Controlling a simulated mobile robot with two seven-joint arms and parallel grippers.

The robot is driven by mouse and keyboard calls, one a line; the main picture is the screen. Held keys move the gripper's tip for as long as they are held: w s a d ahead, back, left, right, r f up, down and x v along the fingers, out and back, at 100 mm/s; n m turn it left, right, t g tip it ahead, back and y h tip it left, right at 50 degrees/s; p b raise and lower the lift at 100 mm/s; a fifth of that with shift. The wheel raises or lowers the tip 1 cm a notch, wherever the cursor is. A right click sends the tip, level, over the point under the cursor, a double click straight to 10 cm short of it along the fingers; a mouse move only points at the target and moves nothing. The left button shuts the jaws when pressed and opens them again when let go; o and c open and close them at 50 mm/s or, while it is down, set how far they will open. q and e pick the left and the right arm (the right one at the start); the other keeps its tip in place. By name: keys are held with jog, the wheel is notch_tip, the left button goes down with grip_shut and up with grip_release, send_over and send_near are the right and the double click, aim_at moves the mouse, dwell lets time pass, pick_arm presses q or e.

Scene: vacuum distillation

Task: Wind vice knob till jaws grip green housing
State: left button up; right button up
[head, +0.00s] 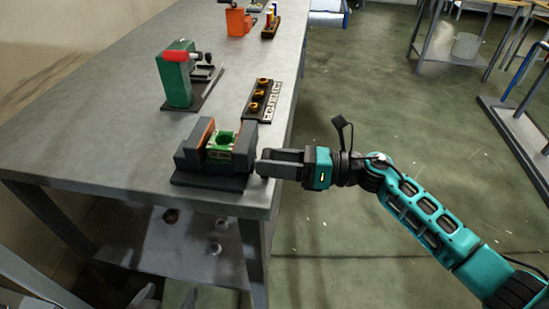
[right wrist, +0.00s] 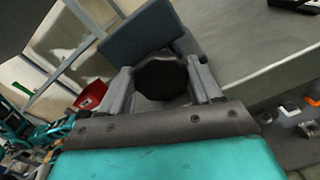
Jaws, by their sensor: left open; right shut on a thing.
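The vice (head: 217,155) stands at the near right corner of the workbench, with dark grey jaws and a dark base. The green housing (head: 222,141) sits between its jaws, next to an orange-brown plate; I cannot tell whether the jaws touch it. My right gripper (head: 262,165) reaches in from the right and is shut on the vice knob, which it mostly hides in the head view. In the right wrist view the round black knob (right wrist: 162,78) lies between the two fingers of the gripper (right wrist: 164,85), with the grey vice body (right wrist: 142,36) beyond. My left gripper is not in view.
Behind the vice, a dark strip (head: 250,115) holds several orange-yellow rings. A green device with a red part (head: 176,80) stands farther back, left of it. An orange device (head: 238,21) is at the far end.

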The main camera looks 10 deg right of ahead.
jog(key=shift+m, duration=0.5)
jog(key=o, duration=1)
jog(key=shift+n, duration=0.3)
